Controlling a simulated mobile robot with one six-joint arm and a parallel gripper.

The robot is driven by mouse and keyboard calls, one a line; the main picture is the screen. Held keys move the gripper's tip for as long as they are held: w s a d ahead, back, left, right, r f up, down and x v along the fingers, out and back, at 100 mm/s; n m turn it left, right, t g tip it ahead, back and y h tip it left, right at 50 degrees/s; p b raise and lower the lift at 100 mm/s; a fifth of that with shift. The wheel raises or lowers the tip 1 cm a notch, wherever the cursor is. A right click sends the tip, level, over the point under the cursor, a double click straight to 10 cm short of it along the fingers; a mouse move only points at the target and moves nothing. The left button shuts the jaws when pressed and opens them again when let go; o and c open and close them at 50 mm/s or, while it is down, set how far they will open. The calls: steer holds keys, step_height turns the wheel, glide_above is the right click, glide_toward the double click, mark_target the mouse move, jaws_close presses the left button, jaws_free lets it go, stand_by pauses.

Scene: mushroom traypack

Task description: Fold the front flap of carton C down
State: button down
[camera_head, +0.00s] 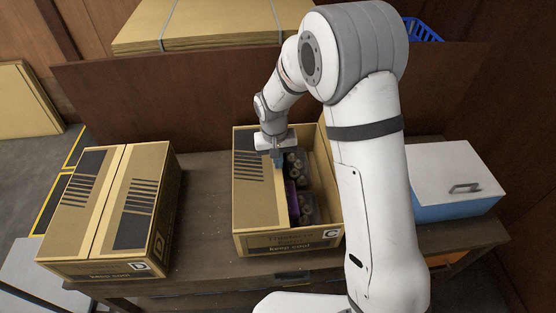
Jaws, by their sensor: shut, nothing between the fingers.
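Carton C (260,248) is a brown cardboard box standing on the table in the middle of the head view. Its left flap (251,190) lies over the left part of the opening. The right part is open, and dark trays of mushrooms (306,208) and a purple item show inside. Printed cardboard shows along the front edge; I cannot tell clearly how the front flap lies. My gripper (278,160) is shut and empty, over the back part of carton C beside the left flap's edge. My arm hides part of the carton's right side.
Closed carton D (133,265) stands to the left on the table (205,210). A white-lidded blue cooler box (454,212) stands at the right. Flat cardboard sheets (215,40) lie stacked behind a brown wooden panel. Bare table shows between the two cartons.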

steer(key=shift+d, duration=0.2)
steer(key=shift+w+r+p, duration=0.15)
steer(key=shift+r+p, duration=0.25)
steer(key=shift+r, duration=0.05)
step_height(320, 180, up, 14)
steer(key=p, duration=0.2)
steer(key=shift+r, duration=0.15)
steer(key=s+d+r+m+t, duration=0.1)
steer(key=s+d+r, duration=0.6)
steer(key=d, duration=0.4)
steer(key=s+d, duration=0.4)
steer(key=s, duration=0.3)
steer(key=s+d+m+t, duration=0.1)
steer(key=s+d, duration=0.3)
steer(key=s, duration=0.4)
steer(key=shift+s+f+y, duration=0.15)
steer(key=shift+s+y, duration=0.1)
steer(key=shift+y, duration=0.15)
